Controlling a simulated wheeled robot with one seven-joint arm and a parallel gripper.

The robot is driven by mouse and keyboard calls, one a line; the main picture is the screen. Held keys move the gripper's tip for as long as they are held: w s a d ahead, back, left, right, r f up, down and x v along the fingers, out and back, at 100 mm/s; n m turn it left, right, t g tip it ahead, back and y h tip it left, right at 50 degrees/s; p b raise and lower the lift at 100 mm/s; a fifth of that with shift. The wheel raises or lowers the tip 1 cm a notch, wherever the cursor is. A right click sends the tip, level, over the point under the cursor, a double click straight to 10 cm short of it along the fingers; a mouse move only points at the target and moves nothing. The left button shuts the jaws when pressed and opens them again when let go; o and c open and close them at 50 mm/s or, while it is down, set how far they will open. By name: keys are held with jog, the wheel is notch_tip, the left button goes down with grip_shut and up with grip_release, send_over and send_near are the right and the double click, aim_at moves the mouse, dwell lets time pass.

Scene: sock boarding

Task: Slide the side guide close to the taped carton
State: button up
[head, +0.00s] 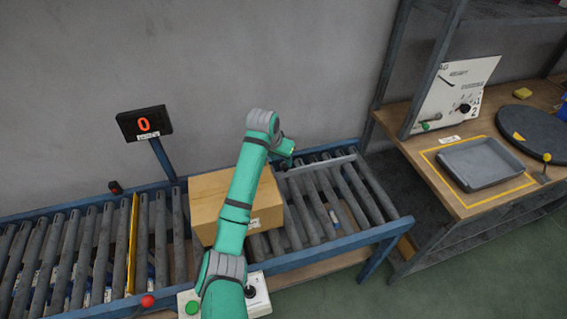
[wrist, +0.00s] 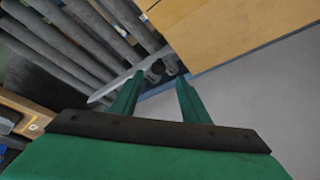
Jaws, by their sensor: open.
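The brown carton (head: 207,198) sits on the roller conveyor, partly hidden behind my arm in the head view. It also shows at the top right of the wrist view (wrist: 220,28). The side guide, a thin grey bar (head: 322,164), lies over the rollers to the right of the carton near the wall-side rail. In the wrist view the guide (wrist: 112,88) runs diagonally, with small dark round parts at its end. My gripper (wrist: 160,77) is open, its two fingers on either side of that end. I cannot tell if they touch it.
The conveyor's blue rail (head: 340,238) edges the near side. A sign reading 0 (head: 144,123) stands behind the conveyor. A control box with a green button (head: 192,307) is in front. A wooden bench (head: 455,195) with a grey tray (head: 480,163) stands right.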

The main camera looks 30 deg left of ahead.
jog(key=shift+v, duration=2.5)
jog(key=shift+w, duration=0.15)
